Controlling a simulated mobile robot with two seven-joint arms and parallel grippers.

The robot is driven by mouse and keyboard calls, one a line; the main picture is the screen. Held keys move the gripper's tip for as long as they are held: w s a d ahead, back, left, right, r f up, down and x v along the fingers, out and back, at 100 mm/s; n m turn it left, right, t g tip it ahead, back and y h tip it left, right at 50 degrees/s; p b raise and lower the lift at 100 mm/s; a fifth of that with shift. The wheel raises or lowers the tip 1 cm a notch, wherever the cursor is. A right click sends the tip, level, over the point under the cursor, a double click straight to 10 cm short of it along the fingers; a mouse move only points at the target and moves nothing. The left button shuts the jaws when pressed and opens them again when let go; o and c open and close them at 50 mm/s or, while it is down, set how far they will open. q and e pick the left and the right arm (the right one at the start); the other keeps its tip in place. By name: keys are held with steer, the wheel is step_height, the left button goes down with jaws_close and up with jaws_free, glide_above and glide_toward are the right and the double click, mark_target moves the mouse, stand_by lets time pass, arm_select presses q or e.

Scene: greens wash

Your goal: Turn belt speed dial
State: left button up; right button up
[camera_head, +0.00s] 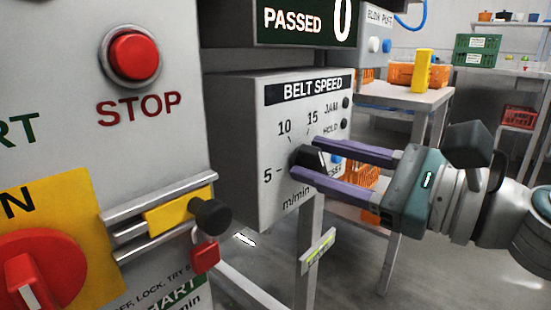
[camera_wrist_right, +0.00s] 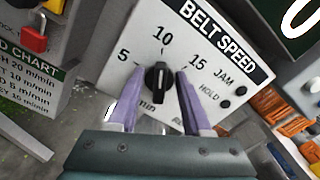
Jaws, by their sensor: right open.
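The belt speed dial (camera_wrist_right: 157,82) is a black knob on a pale grey box marked BELT SPEED, with the numbers 5, 10 and 15 around it. In the right wrist view its white pointer line is toward 10. In the head view the dial (camera_head: 307,157) is partly covered by my right gripper (camera_head: 293,160). That gripper has purple fingers and comes from the right. In the right wrist view the open fingers of my right gripper (camera_wrist_right: 159,76) stand on either side of the dial. Whether they touch it is unclear. My left gripper is not in view.
A red STOP button (camera_head: 133,56), a red rotary switch (camera_head: 38,272) and a sliding bolt with a black knob (camera_head: 210,216) are on the panel at left. JAM and HOLD buttons sit right of the dial. A table (camera_head: 398,94) with orange crates stands behind.

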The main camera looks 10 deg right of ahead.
jaws_close()
steer(key=shift+m, duration=0.4)
stand_by(0.4)
steer(key=m, duration=0.2)
steer(key=m+p, duration=0.1)
steer(key=shift+w+d+r+m, duration=0.15)
steer(key=shift+d+m, duration=0.1)
steer(key=shift+m, duration=0.15)
steer(key=m+p, duration=0.1)
steer(key=m, duration=0.5)
steer(key=f+m+p, duration=0.1)
steer(key=m+p, duration=0.1)
steer(key=m, duration=0.5)
steer(key=w+d+m+p, duration=0.1)
steer(key=m, duration=0.5)
steer(key=shift+f+p, duration=0.15)
steer(key=shift+p, duration=0.25)
steer(key=shift+m, duration=0.3)
